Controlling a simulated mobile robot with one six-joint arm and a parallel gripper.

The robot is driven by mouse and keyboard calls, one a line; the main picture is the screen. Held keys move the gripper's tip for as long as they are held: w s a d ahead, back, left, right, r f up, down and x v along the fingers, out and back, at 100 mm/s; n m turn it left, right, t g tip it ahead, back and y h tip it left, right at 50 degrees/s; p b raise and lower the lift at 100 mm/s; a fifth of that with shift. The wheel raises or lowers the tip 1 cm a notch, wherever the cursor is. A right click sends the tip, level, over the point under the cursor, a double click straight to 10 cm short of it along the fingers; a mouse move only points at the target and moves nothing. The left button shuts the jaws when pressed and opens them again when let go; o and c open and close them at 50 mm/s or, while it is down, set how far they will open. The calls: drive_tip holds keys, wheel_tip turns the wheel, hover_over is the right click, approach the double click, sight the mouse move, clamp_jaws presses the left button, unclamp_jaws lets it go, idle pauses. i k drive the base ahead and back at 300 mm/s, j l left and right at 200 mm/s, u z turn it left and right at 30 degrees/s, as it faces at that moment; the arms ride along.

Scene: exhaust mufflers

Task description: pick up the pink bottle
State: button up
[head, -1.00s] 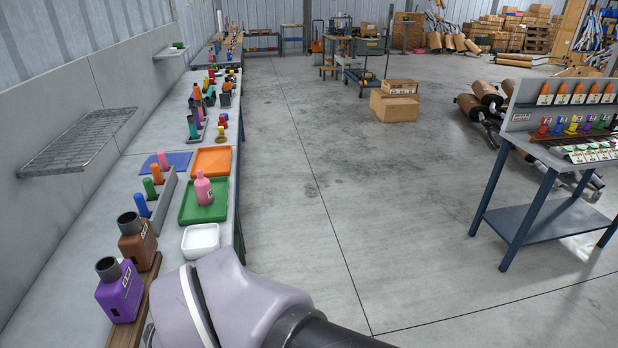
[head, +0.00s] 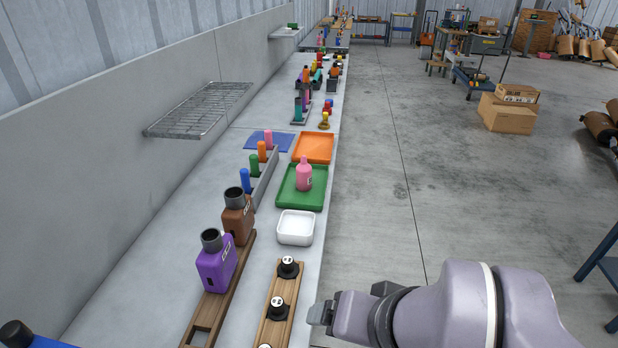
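The pink bottle (head: 304,174) stands upright on the green tray (head: 288,199) on the long grey bench. It has a narrow neck and a small dark label. My gripper (head: 318,314) shows at the bottom of the view, at the bench's right edge. It is well nearer to me than the bottle and apart from it. The fingers are seen from the side, so their opening is hard to tell. My arm reaches in from the lower right.
A white bin (head: 295,229) stands just in front of the green tray, and an orange tray (head: 313,148) lies behind it. A rack of coloured cylinders (head: 264,180) is to the left. Purple (head: 217,268) and brown (head: 238,217) bottles stand nearer. A wire shelf (head: 200,110) juts from the wall.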

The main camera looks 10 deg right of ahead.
sight(304, 171)
drive_tip(key=i+l+u, duration=0.15)
drive_tip(key=i+l, duration=0.2)
drive_tip(key=i+l+u, duration=0.1)
drive_tip(key=i+l, duration=0.25)
drive_tip(key=i+l+u, duration=0.15)
drive_tip(key=i+l, duration=0.2)
drive_tip(key=i+l+u, duration=0.15)
drive_tip(key=i+l, duration=0.15)
drive_tip(key=l, duration=0.2)
drive_tip(key=i+l+u, duration=0.15)
drive_tip(key=i+l, duration=0.15)
drive_tip(key=l, duration=0.15)
